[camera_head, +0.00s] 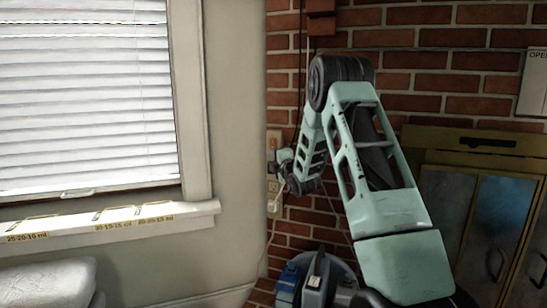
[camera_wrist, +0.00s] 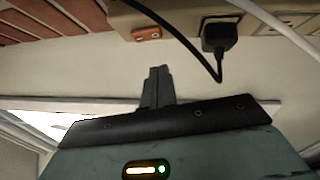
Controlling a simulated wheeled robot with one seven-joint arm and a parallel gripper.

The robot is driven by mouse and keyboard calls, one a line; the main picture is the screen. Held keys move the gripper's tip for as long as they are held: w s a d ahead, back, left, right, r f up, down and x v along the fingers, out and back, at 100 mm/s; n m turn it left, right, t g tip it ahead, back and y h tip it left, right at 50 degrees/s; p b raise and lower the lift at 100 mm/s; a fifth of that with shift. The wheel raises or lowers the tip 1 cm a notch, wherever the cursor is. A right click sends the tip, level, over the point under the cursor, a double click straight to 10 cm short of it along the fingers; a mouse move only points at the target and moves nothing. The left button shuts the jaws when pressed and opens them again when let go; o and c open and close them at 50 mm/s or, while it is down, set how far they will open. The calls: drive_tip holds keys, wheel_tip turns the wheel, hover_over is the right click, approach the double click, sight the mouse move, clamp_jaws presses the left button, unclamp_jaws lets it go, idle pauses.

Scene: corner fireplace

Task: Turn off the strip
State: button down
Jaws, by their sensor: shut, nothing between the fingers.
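The strip is a beige power strip (camera_head: 273,208) mounted upright on the brick wall, beside the corner with the plaster wall. In the wrist view, the strip (camera_wrist: 180,19) runs across the top, with an orange-red switch (camera_wrist: 146,34) towards its left end. A black plug (camera_wrist: 218,36) sits in it to the right of the switch. My gripper (camera_head: 281,162) is close in front of the strip in the head view and hides part of it. In the wrist view, my gripper (camera_wrist: 158,70) is shut and empty, with its tips below the switch in the picture. I see no contact.
A black cord and a white cord (camera_wrist: 275,22) hang by the strip. A window sill (camera_head: 110,222) juts out at the left. A yellowish cabinet (camera_head: 440,145) stands at the right. A blue and grey object (camera_head: 315,280) is on the floor below.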

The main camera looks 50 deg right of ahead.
drive_tip(key=v, duration=0.8)
drive_tip(key=shift+s+a, duration=0.2)
drive_tip(key=shift+a, duration=0.1)
